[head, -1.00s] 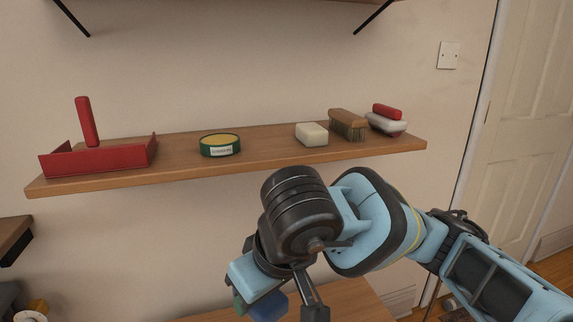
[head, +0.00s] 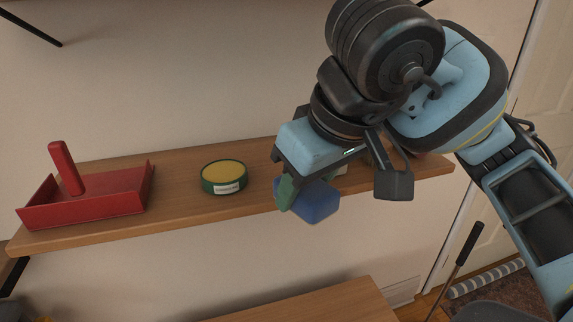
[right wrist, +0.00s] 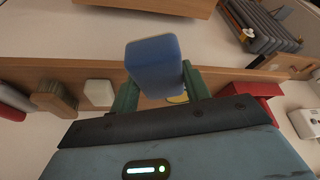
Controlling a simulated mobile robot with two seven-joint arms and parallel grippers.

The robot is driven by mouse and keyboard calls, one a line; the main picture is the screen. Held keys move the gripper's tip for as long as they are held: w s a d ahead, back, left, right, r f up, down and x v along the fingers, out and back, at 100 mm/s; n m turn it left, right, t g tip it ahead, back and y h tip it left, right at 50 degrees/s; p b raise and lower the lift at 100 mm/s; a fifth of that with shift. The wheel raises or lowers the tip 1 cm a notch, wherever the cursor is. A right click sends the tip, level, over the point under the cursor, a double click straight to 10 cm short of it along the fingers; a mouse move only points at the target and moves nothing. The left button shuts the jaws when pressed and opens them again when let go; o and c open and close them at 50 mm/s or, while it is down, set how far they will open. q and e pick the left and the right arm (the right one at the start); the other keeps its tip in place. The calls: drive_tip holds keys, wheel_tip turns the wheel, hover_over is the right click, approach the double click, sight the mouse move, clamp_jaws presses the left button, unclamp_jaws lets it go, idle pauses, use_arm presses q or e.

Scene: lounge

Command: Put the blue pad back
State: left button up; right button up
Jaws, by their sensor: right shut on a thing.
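The blue pad (head: 318,203) is held by my right gripper (head: 301,192), which is shut on it. The pad is in front of the shelf's front edge in the head view. In the right wrist view the pad (right wrist: 154,64) sits between the two green fingers. I cannot tell whether the pad touches the shelf (head: 180,208). My left gripper is not in view.
On the shelf stand a red tray (head: 100,198) with an upright red handle (head: 66,168) and a green tin (head: 223,178). In the right wrist view a white block (right wrist: 99,93) and a brush (right wrist: 53,98) show. Bare shelf lies between tray and tin.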

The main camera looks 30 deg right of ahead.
drive_tip(key=w+d, duration=0.2)
drive_tip(key=w, duration=0.3)
drive_tip(key=w+d+f+p, duration=0.1)
drive_tip(key=w, duration=0.3)
drive_tip(key=w+d, duration=0.2)
drive_tip(key=w, duration=0.3)
drive_tip(key=shift+w+d+f, duration=0.2)
drive_tip(key=shift+w+d, duration=0.1)
wheel_tip(320, 180, down, 4)
drive_tip(key=shift+w+r+p, duration=0.1)
drive_tip(key=shift+r+p, duration=0.1)
drive_tip(key=shift+p, duration=0.1)
drive_tip(key=shift+f, duration=0.2)
drive_tip(key=o, duration=0.9)
drive_tip(key=shift+r, duration=0.1)
